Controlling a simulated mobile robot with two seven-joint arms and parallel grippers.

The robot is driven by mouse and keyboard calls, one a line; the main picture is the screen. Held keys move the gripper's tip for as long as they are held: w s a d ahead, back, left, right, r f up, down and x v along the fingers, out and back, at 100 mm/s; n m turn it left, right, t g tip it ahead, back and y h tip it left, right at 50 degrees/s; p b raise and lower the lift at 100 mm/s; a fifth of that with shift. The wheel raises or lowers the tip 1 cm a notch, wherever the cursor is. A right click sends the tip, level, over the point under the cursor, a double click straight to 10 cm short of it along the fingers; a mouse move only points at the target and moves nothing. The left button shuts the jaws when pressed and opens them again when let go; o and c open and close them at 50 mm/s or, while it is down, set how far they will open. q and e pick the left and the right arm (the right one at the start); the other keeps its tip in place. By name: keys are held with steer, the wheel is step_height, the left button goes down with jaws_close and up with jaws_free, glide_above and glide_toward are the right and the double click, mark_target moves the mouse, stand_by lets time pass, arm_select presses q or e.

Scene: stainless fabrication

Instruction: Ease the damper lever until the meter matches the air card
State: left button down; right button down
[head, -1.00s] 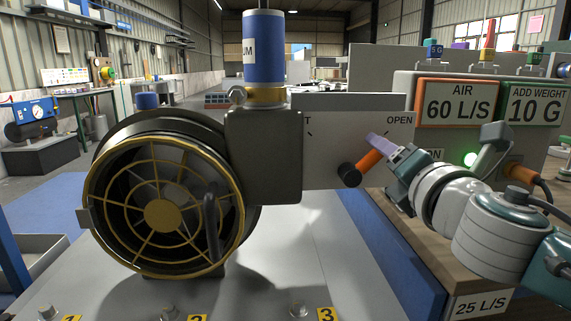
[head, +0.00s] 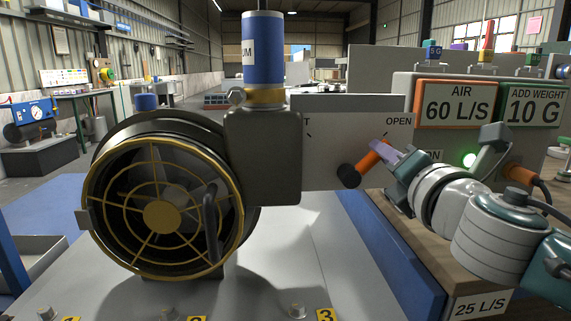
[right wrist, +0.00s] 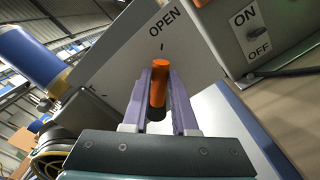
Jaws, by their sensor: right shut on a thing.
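The damper lever (head: 372,157) has an orange grip and a black hub and slants up to the right on a grey plate, below the word OPEN. My right gripper (head: 384,153) is shut on the orange grip. In the right wrist view the grip (right wrist: 158,85) stands between the two purple fingers (right wrist: 159,95), with a tick mark and OPEN beyond it. The orange-framed air card (head: 459,104) reads 60 L/S. A white readout (head: 481,305) at the bottom right reads 25 L/S; I cannot tell if it is the meter. My left gripper is out of view.
A round fan (head: 162,210) with a yellow guard stands left of the plate, below a blue cylinder (head: 263,50). A green-framed card (head: 533,104) reads ADD WEIGHT 10 G. A green lamp (head: 469,160) glows behind my right arm. Numbered bolts line the bench front.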

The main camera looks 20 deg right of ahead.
steer(key=shift+w+a+r+n+p, duration=0.1)
steer(key=shift+a+r+n+p, duration=0.4)
steer(key=shift+n+p, duration=0.55)
steer(key=shift+w+a+r+n+p, duration=0.1)
steer(key=shift+a+r+n+p, duration=0.2)
steer(key=shift+n+p, duration=0.4)
steer(key=shift+a+f+n, duration=0.1)
steer(key=shift+f+n, duration=0.05)
steer(key=shift+n, duration=0.2)
